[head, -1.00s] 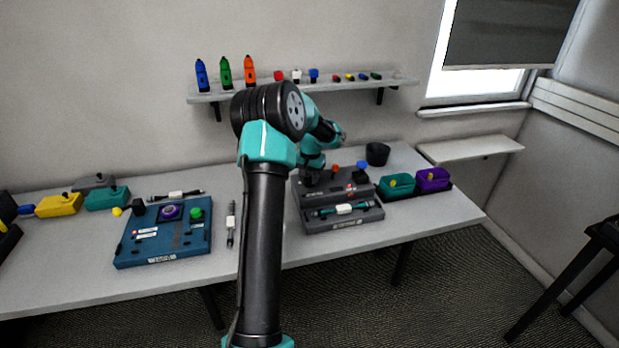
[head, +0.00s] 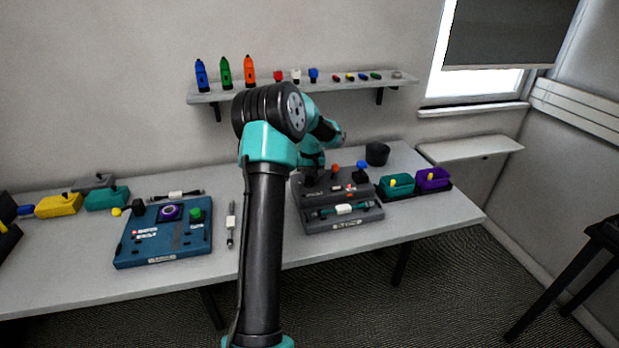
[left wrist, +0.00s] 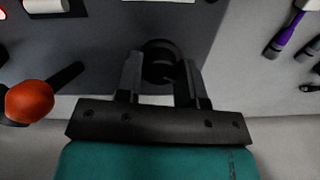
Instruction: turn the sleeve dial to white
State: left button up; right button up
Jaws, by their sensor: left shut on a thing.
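A round black dial (left wrist: 160,57) shows in the left wrist view on a dark grey panel (left wrist: 215,55). My left gripper (left wrist: 160,78) has its two fingers on either side of the dial and is shut on it. The dial's colour marks cannot be made out. In the head view my left arm reaches to the back left of the dark grey station (head: 343,223), where the gripper (head: 311,180) is small and dark. The dial is hard to tell apart from it there. My right gripper is not in view.
An orange ball-topped lever (left wrist: 30,101) stands left of my gripper. A white-and-teal cable (head: 343,209) lies on the station front. A blue station (head: 165,245) stands left. Teal (head: 396,186) and purple (head: 432,180) bins stand right, and a black cup (head: 377,154) behind.

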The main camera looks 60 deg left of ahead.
aim_at(311, 178)
pick_arm(q)
jog(key=o, duration=0.9)
jog(key=r, duration=1.7)
jog(key=shift+w+d+r, duration=0.15)
jog(key=shift+w+r, duration=0.1)
jog(key=shift+f, duration=0.1)
